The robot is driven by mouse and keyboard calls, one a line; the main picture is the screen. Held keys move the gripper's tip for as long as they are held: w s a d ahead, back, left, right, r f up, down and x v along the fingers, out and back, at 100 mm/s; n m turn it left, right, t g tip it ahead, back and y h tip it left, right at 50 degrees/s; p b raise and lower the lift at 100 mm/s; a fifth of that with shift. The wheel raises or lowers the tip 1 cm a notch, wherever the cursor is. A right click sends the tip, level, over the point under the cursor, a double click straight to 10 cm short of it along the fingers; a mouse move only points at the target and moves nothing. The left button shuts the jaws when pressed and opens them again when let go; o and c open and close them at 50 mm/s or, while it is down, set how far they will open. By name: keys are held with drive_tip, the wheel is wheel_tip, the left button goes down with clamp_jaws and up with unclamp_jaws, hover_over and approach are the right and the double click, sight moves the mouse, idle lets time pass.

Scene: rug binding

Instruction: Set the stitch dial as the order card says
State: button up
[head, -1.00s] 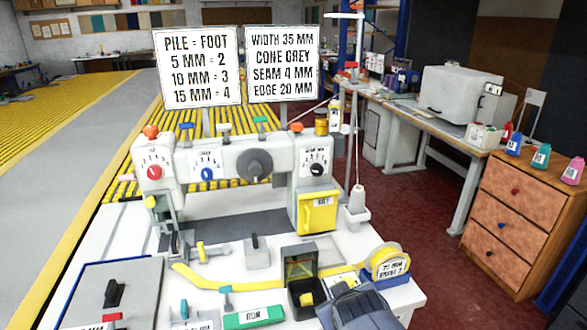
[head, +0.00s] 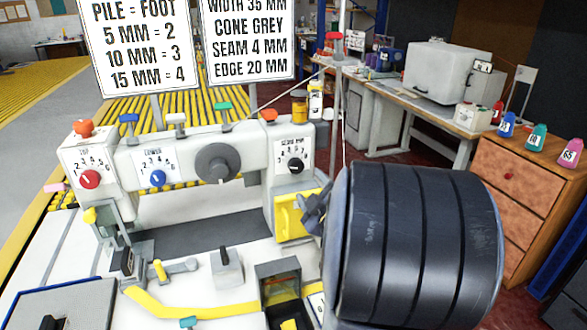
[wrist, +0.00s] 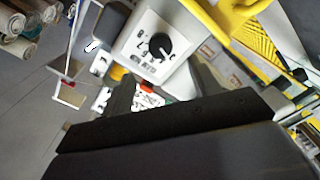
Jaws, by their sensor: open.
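The stitch dial is a black knob (head: 295,165) on a white panel at the right end of the machine head, with small numbers around it. It also shows in the wrist view as a black knob (wrist: 158,46); I cannot read its setting surely. The order card (head: 250,45), partly cut off at the top, reads width 35 mm, cone grey, seam 4 mm, edge 20 mm. My gripper (head: 314,209) is open, below and right of the dial, in front of the yellow door and apart from the knob. My dark arm hides the table's right side.
A red dial (head: 90,179), a blue dial (head: 157,178) and a grey handwheel (head: 217,163) sit left along the machine. The yellow door (head: 290,217) is below the stitch dial. Coloured levers stand on top. A thread post (head: 340,100) rises behind, right of the dial.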

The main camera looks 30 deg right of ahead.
sight(297, 168)
drive_tip(key=p+x, duration=0.1)
drive_tip(key=x, duration=0.8)
drive_tip(key=c, duration=1)
drive_tip(key=shift+m, duration=0.5)
drive_tip(key=shift+f+m+b, duration=0.1)
drive_tip(key=shift+m+b, duration=0.4)
drive_tip(key=shift+m, duration=1.9)
